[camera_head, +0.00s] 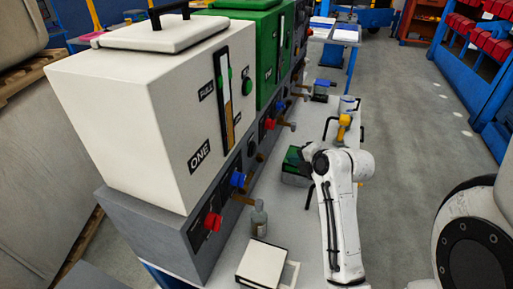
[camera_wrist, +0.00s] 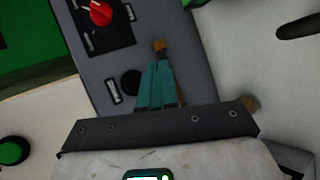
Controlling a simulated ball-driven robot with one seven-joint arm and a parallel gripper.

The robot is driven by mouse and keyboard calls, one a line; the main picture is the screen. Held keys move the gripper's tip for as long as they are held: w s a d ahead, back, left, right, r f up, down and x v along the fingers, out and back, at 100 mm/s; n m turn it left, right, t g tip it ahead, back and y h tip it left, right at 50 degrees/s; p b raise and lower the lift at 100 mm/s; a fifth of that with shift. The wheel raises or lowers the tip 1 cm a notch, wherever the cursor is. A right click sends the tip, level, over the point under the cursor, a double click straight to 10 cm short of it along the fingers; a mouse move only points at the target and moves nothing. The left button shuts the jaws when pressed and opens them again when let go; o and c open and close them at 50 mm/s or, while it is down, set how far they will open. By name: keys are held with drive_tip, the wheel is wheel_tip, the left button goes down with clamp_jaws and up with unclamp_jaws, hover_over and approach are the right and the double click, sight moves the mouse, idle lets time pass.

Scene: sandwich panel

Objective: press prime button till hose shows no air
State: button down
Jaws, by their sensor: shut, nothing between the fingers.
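My gripper (camera_wrist: 160,68) shows in the wrist view with its teal fingers together and empty, in front of the grey panel. A round black button (camera_wrist: 131,82) beside a small label lies just left of the fingers, with no visible contact. The label is too small to read, so I cannot tell whether this is the prime button. A brown spout (camera_wrist: 159,46) shows beyond the fingertips. In the head view my arm reaches toward the panel (camera_head: 160,235), and its fingers cannot be made out. I cannot identify the hose or see air in it.
White tank ONE (camera_head: 150,110) bears a gauge (camera_head: 222,90) and a green button (camera_head: 246,73). Green tank TWO (camera_head: 268,45) stands behind. Red (camera_head: 213,221) and blue (camera_head: 238,180) knobs jut from the panel.

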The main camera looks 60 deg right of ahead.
drive_tip(key=w, duration=0.8)
drive_tip(key=shift+w+a, duration=0.3)
drive_tip(key=shift+w, duration=0.1)
idle(1.9)
drive_tip(key=shift+w, duration=0.4)
drive_tip(key=shift+w+a, duration=0.1)
drive_tip(key=shift+w, duration=0.35)
idle(0.8)
drive_tip(key=shift+s, duration=0.85)
drive_tip(key=shift+s+d, duration=0.15)
drive_tip(key=shift+s, duration=1.1)
drive_tip(key=shift+s+d, duration=0.1)
drive_tip(key=shift+s, duration=1.15)
